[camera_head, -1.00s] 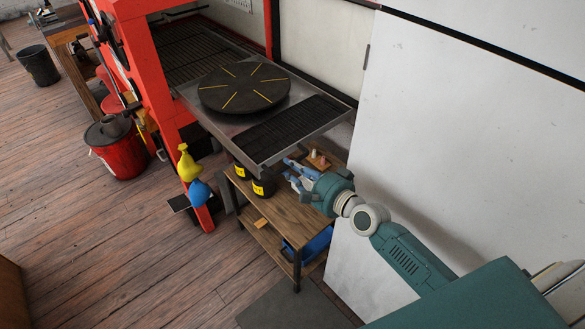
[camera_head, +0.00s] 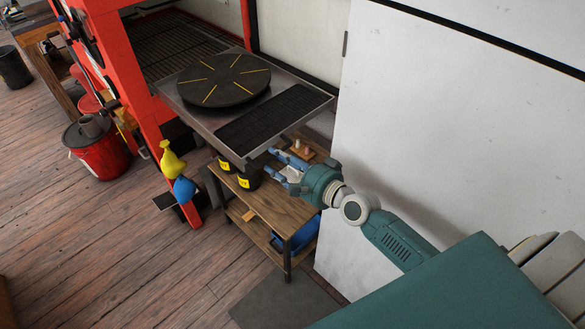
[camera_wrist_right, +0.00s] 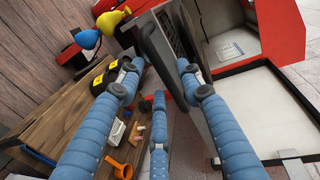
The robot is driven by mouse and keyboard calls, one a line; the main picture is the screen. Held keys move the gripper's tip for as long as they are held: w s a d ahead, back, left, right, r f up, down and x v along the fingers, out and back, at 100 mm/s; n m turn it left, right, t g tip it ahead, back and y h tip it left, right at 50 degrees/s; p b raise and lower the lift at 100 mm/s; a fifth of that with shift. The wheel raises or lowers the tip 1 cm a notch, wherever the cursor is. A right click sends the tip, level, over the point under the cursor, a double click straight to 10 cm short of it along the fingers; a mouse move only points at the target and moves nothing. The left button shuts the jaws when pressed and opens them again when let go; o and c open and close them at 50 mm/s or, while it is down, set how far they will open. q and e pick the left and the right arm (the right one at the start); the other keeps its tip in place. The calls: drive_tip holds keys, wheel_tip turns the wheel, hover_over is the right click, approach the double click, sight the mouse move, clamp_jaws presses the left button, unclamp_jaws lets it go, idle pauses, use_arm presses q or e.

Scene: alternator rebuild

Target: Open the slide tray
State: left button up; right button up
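The slide tray is a grey metal tray (camera_head: 203,120) that extends from the red frame in the head view. It carries a round black turntable (camera_head: 223,80) with yellow lines and a black grille (camera_head: 262,118). In the right wrist view, the tray's grey front (camera_wrist_right: 184,38) bears a black bar handle (camera_wrist_right: 154,56). My right gripper (camera_head: 274,168) is just beyond the tray's near corner, above the wooden shelf. In the wrist view, its blue fingers (camera_wrist_right: 157,70) are spread apart with the handle between their tips; no clear contact shows. My left gripper is not in view.
A wooden shelf cart (camera_head: 278,212) stands below the tray, with black cans with yellow labels (camera_head: 248,180) and small items. Yellow (camera_head: 171,160) and blue (camera_head: 184,190) bottles hang beside it. A white wall panel (camera_head: 430,130) is close on the right. The left floor is mostly clear.

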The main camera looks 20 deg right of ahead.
drive_tip(key=v, duration=1)
drive_tip(key=shift+s, duration=0.35)
drive_tip(key=shift+d+r, duration=0.1)
drive_tip(key=s+d+f+n+g+h, duration=0.1)
drive_tip(key=s+d+f+h, duration=0.15)
drive_tip(key=f, duration=0.75)
drive_tip(key=s+d+f+n+g+h, duration=0.15)
drive_tip(key=d+f, duration=0.25)
drive_tip(key=f, duration=0.5)
drive_tip(key=s+f+n+g, duration=0.2)
drive_tip(key=s+f, duration=0.3)
drive_tip(key=f, duration=0.3)
drive_tip(key=s+f+n+g, duration=0.2)
drive_tip(key=s+f, duration=0.2)
drive_tip(key=f, duration=0.5)
drive_tip(key=s+a+f+n+g, duration=0.2)
drive_tip(key=s+f, duration=0.4)
drive_tip(key=s, duration=0.3)
drive_tip(key=s+a+f+n+g+h, duration=0.1)
drive_tip(key=s+a+f+n, duration=0.3)
drive_tip(key=s, duration=0.6)
drive_tip(key=s+a+f+n+g, duration=0.3)
drive_tip(key=s+f+n+g, duration=0.1)
drive_tip(key=s+f, duration=0.4)
drive_tip(key=shift+s+b, duration=0.4)
drive_tip(key=shift+s, duration=0.5)
drive_tip(key=shift+d, duration=0.1)
